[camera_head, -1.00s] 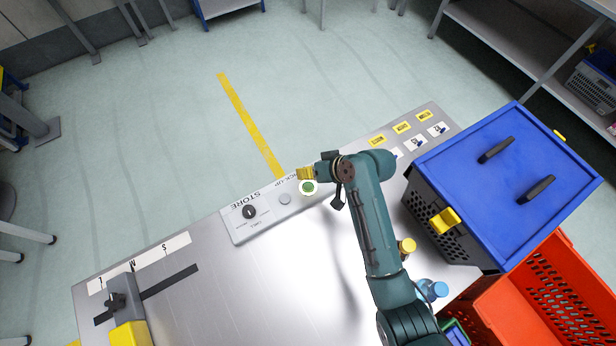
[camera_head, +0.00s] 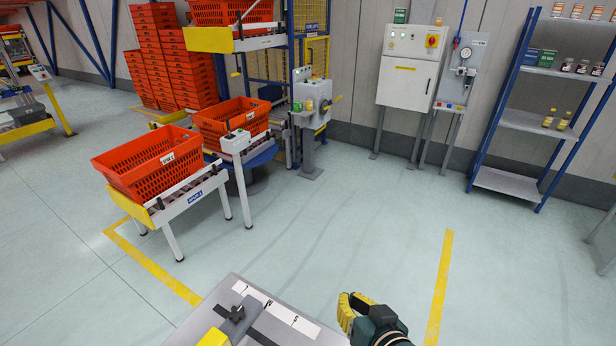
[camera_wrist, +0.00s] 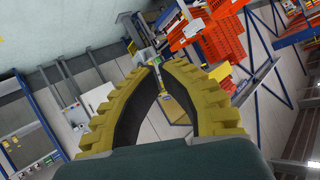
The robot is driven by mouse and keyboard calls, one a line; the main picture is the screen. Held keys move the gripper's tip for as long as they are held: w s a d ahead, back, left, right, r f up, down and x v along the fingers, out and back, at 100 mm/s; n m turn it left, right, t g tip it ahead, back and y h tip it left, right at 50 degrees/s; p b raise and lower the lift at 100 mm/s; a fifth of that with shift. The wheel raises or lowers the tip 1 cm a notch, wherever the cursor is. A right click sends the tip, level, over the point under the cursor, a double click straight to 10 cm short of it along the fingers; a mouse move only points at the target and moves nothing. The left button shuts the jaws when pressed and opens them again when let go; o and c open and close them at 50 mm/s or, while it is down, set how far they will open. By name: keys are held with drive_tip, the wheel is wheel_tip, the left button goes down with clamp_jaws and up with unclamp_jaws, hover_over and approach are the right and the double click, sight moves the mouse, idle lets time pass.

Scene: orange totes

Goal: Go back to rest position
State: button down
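My gripper (camera_head: 348,298) shows at the lower middle of the head view, with yellow ribbed fingers on a dark green wrist. It is in the air beside the end of the grey workbench (camera_head: 262,290). In the wrist view my gripper (camera_wrist: 160,67) has its two curved fingers bowed towards each other, with a narrow gap between the tips. Nothing is held between them. Most of my arm is below the picture.
Beyond are an orange tote (camera_head: 150,165) on a roller stand, stacked totes (camera_head: 180,70), a white cabinet (camera_head: 410,68) and shelving (camera_head: 525,120). The floor around the gripper is clear.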

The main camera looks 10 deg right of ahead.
drive_tip(key=s+a+r+n+t, duration=0.25)
drive_tip(key=a+r, duration=0.35)
drive_tip(key=r, duration=0.5)
drive_tip(key=s+a+r+n+t, duration=0.1)
drive_tip(key=a+r+t, duration=0.4)
drive_tip(key=r, duration=0.7)
drive_tip(key=s+d+r+m+t+h, duration=0.2)
drive_tip(key=s+r, duration=0.4)
drive_tip(key=r, duration=0.1)
wheel_tip(320, 180, up, 29)
drive_tip(key=p, duration=2.8)
drive_tip(key=shift+d+f, duration=0.15)
drive_tip(key=shift+d, duration=0.1)
drive_tip(key=shift+t, duration=0.25)
